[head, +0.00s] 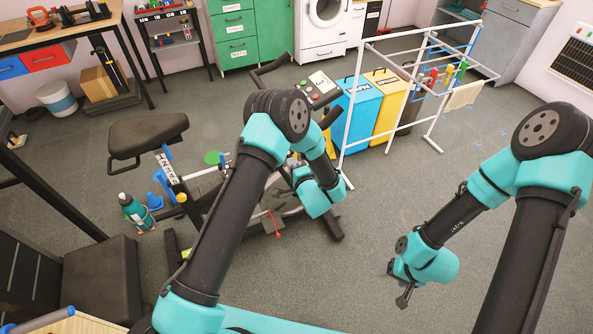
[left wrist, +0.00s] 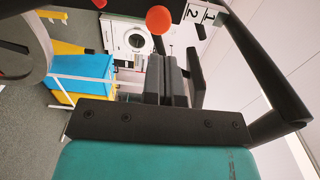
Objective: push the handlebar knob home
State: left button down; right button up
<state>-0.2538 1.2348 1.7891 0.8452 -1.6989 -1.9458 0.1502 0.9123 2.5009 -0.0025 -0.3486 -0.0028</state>
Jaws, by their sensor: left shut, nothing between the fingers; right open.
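In the left wrist view a round orange-red knob (left wrist: 158,19) shows at the top, just beyond my left gripper (left wrist: 173,58). Its dark fingers are together with nothing between them; I cannot tell whether they touch the knob. In the head view the exercise bike has a saddle (head: 148,136), a handlebar (head: 270,70) and a console (head: 315,86) with red knobs or buttons. My left arm stands in front of the bike and hides part of it, and its fingertips are hidden there. My right gripper (head: 404,290) is open and empty, low over the floor at the right.
A blue bin (head: 358,112) and a yellow bin (head: 388,100) stand behind the bike, beside a white drying rack (head: 345,150). A teal bottle (head: 135,211) stands left of the bike. A dark bar (left wrist: 262,70) crosses the right of the left wrist view. Floor at the right is mostly clear.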

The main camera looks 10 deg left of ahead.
pick_arm(q)
jog(key=x, duration=0.8)
jog(key=x, duration=0.2)
jog(key=shift+w+a, duration=0.2)
jog(key=shift+w, duration=0.15)
jog(key=shift+a+r, duration=0.1)
jog(key=v, duration=1.4)
jog(key=shift+s+d, duration=0.2)
jog(key=shift+d, duration=0.15)
